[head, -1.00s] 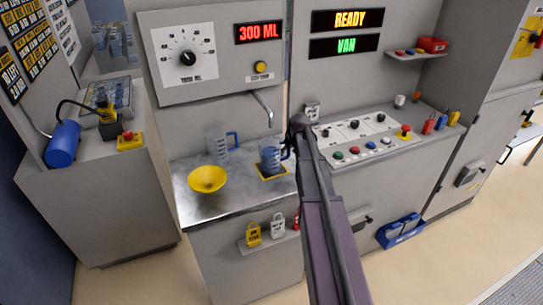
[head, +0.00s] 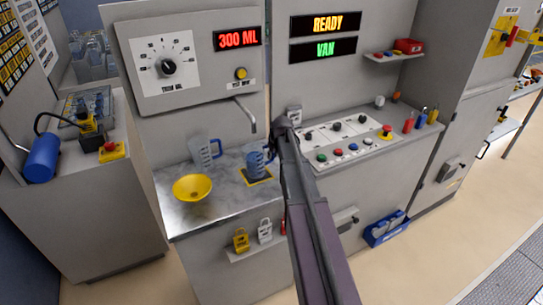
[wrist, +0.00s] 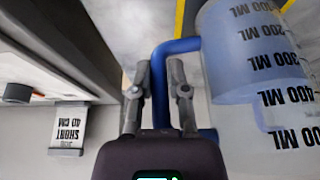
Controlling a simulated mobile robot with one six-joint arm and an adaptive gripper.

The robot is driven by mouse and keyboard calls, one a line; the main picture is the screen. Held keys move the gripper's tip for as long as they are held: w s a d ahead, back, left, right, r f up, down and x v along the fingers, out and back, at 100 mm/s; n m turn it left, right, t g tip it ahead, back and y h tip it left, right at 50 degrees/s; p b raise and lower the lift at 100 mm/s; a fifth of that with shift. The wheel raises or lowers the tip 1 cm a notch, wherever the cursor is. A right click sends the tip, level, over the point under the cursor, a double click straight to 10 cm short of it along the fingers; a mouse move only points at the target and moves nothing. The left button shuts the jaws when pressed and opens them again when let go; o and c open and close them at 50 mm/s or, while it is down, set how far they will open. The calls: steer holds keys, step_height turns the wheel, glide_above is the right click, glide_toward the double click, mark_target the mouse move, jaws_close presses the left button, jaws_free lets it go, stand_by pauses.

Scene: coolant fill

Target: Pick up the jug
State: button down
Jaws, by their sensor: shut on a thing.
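The jug (head: 255,162) is clear with a blue handle and holds bluish liquid. It is upright at the yellow-edged square (head: 262,182) on the metal counter, below the spout. I cannot tell whether its base touches the square. In the wrist view the jug (wrist: 255,80) fills the right side, with printed ML marks. My gripper (wrist: 160,75) is shut on its blue handle (wrist: 178,46). In the head view my own arm largely hides the gripper. A second jug (head: 205,150), clear with a blue handle, stands to the left and looks empty.
A yellow funnel (head: 192,187) lies on the counter's front left. The spout (head: 246,115) hangs above the held jug. A button panel (head: 345,140) is to the right. A white tag (wrist: 70,127) shows at left in the wrist view. Displays read 300 ML, READY and VAN.

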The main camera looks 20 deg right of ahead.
steer(key=shift+r+p, duration=1.4)
steer(key=shift+r, duration=0.15)
steer(key=s+a, duration=0.3)
steer(key=s, duration=0.4)
steer(key=s+a+r+p, duration=0.1)
steer(key=s+a, duration=0.1)
steer(key=s, duration=0.6)
steer(key=shift+a, duration=0.4)
steer(key=shift+s+r, duration=0.1)
